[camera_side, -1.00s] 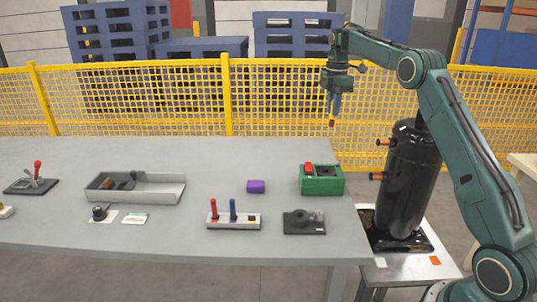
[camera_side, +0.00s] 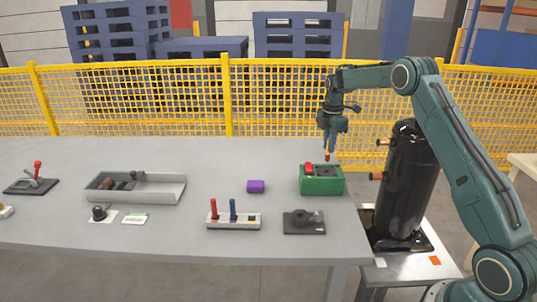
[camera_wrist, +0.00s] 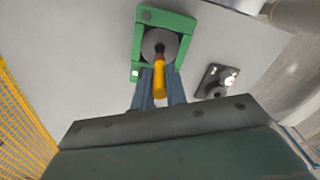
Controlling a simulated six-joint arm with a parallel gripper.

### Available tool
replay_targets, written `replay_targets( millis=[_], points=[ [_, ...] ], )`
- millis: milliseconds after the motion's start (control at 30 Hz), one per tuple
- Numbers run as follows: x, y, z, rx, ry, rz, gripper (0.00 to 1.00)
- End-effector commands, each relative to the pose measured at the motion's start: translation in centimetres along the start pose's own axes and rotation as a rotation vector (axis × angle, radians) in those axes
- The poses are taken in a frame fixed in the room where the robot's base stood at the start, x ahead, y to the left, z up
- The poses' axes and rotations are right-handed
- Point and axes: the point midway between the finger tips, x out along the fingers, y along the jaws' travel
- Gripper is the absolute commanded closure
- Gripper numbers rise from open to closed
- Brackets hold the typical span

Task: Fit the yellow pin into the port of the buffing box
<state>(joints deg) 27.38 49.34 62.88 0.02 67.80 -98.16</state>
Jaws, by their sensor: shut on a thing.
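My gripper (camera_side: 329,146) is in the air just above the green buffing box (camera_side: 322,187) at the right end of the table. In the side view only a small reddish tip shows below the fingers. The buffing box (camera_wrist: 141,22) has a grey round disc with a dark port (camera_wrist: 159,48) in it. The pin's tip appears close to the port in the wrist view; the side view shows it still above the box.
A rack with a red and a blue handle (camera_side: 234,221) and a dark plate fixture (camera_side: 304,222) stand in front of the box. A black compressor (camera_side: 408,185) stands right of the table.

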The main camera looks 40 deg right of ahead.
Motion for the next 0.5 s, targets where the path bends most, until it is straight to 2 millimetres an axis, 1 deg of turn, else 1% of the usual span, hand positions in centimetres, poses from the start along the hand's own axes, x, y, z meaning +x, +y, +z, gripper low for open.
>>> replay_targets(
  millis=[33,100,200,500],
  points=[
    [0.8,0.0,0.0,0.0,0.0,-0.002,1.0],
    [1.7,-0.1,0.0,0.0,0.0,-0.002,1.0],
    [2.5,0.0,0.0,0.0,0.0,0.0,1.0],
    [3.0,0.0,0.0,0.0,0.0,0.001,1.0]
  ],
)
